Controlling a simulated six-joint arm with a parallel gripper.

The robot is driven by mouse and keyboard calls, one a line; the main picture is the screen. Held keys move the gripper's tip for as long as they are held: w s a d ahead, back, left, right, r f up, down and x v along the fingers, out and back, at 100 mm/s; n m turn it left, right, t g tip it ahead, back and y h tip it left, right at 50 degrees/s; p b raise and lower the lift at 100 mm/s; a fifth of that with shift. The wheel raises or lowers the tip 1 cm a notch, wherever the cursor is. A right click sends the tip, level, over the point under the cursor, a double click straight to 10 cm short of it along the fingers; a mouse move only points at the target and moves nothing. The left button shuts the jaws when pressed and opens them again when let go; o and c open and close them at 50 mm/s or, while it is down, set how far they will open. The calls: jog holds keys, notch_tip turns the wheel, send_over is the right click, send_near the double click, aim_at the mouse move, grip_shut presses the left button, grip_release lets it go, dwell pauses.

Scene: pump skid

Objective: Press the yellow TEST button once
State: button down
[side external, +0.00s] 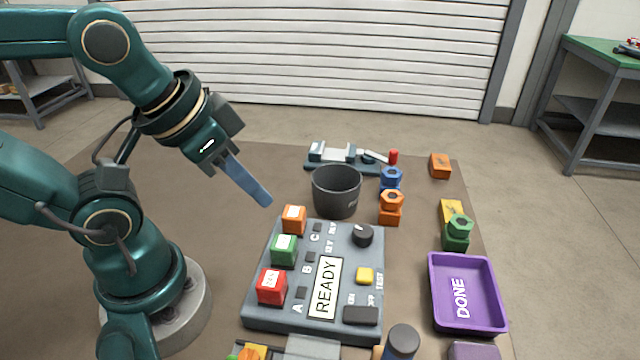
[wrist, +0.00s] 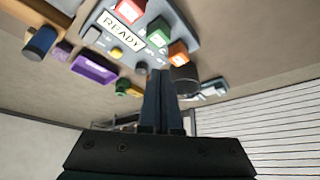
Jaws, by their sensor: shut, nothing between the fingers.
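The yellow TEST button (side external: 365,276) sits at the right side of the grey control panel (side external: 262,322), beside the white READY display (side external: 325,287). In the wrist view the yellow button (wrist: 117,53) shows near the top, with the READY display (wrist: 121,28) above it. My gripper (side external: 265,199) has its blue fingers together and empty. It is in the air above and behind the panel's far left corner, clear of the button. In the wrist view my gripper (wrist: 158,75) is at the centre.
Red (side external: 271,287), green (side external: 284,250) and orange (side external: 293,220) blocks stand along the panel's left. A black knob (side external: 362,236) is at its far right. A dark cup (side external: 337,191) stands behind the panel. A purple DONE tray (side external: 436,318) lies to the right.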

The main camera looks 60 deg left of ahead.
dwell(0.5)
jog(key=m+t, duration=0.4)
jog(key=m, duration=2.4)
send_over(359, 278)
jog(key=shift+d+f+h, duration=0.1)
jog(key=shift+f+h, duration=0.2)
jog(key=shift+f, duration=0.05)
jog(key=shift+f, duration=4.4)
